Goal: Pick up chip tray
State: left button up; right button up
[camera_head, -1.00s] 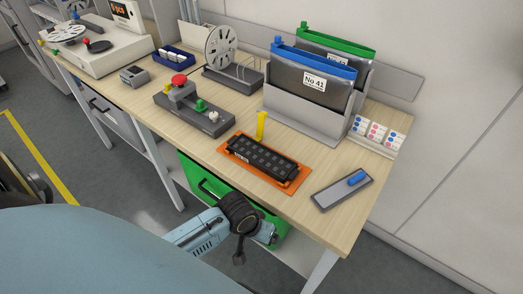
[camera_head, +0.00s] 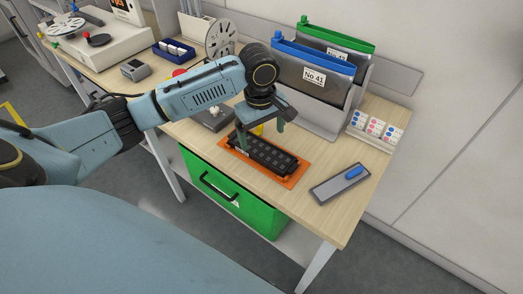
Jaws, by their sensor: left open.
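The black chip tray (camera_head: 268,158) with rows of small pockets lies on an orange base (camera_head: 291,181) on the wooden bench. My left gripper (camera_head: 261,137) hangs over the tray, pointing down, with its two green-grey fingers apart. One finger is by the tray's left end and the other appears by its far side. I cannot tell whether either finger touches the tray. My right gripper is not in view.
A grey control box (camera_head: 212,118) lies left of the tray, partly behind my arm. Blue-topped (camera_head: 314,66) and green-topped (camera_head: 339,38) bags stand in a rack behind. A grey plate with a blue piece (camera_head: 340,184) lies right. A green drawer (camera_head: 229,196) is under the bench.

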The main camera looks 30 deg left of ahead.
aim_at(253, 145)
pick_arm(q)
jog(key=w+a+r+n, duration=0.2)
jog(key=a+r+n, duration=0.2)
jog(key=a, duration=0.1)
jog(key=f+b, duration=0.1)
jog(key=f, duration=0.5)
jog(key=f+b, duration=0.1)
jog(key=f, duration=0.5)
jog(key=shift+w+d+f, duration=0.1)
jog(key=shift+w+f, duration=0.1)
jog(key=c, duration=1.2)
jog(key=shift+o, duration=0.2)
